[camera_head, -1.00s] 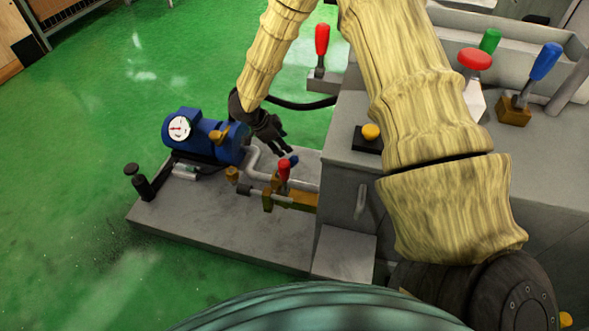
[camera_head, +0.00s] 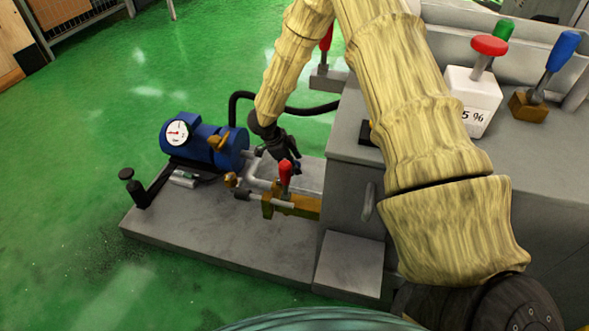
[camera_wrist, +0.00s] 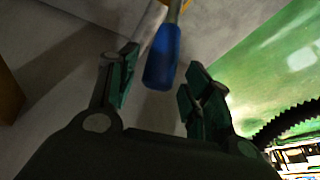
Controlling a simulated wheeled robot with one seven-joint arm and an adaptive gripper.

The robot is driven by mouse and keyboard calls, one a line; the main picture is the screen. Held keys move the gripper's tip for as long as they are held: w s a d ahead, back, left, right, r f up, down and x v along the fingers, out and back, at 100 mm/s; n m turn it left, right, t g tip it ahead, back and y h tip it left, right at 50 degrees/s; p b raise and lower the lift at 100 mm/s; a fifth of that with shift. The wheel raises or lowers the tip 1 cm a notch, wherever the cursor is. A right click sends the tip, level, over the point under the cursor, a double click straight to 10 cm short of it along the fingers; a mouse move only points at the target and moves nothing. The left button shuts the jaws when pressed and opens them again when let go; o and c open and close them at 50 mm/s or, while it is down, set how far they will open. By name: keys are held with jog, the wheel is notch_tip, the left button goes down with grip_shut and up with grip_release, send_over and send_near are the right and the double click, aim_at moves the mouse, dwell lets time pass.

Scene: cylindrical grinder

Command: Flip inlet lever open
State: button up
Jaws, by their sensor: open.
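A blue lever handle (camera_wrist: 162,58) stands between the open fingers of my gripper (camera_wrist: 163,72) in the wrist view, with gaps visible on both sides. In the head view my gripper (camera_head: 290,160) points down at the pipework and mostly hides this handle. A red lever (camera_head: 285,176) stands upright just in front of it, above a brass valve body (camera_head: 290,206). I cannot tell by any label which lever is the inlet one.
A blue pump motor (camera_head: 205,143) with a gauge (camera_head: 177,133) stands left on a grey base slab (camera_head: 235,248). The grey machine housing (camera_head: 345,210) is close on the right. A black hose (camera_head: 285,108) runs behind my gripper. Green floor lies open at left.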

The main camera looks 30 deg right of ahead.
jog(key=shift+x, duration=1)
grip_shut()
